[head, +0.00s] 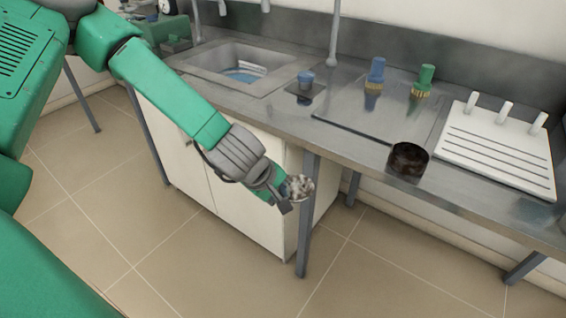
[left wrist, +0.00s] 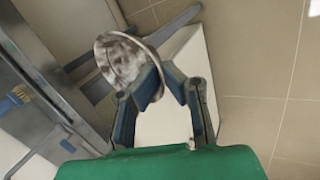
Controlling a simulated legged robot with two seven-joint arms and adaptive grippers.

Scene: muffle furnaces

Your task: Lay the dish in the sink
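The dish (head: 299,187) is a small round bowl, mottled white and brown. My left gripper (head: 283,193) is shut on the dish's rim and holds it in the air in front of the counter's front edge. In the left wrist view the dish (left wrist: 122,60) sits tilted at the fingertips of the gripper (left wrist: 163,77), with its rim between them. The sink (head: 213,60) is set in the counter at the back left, up and left of the dish, with something blue and pale inside. My right gripper is not in view.
Blue (head: 377,70) and green (head: 425,77) brushes stand behind. A white drying rack (head: 497,145) is at right. A tap (head: 334,35) rises at the back.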

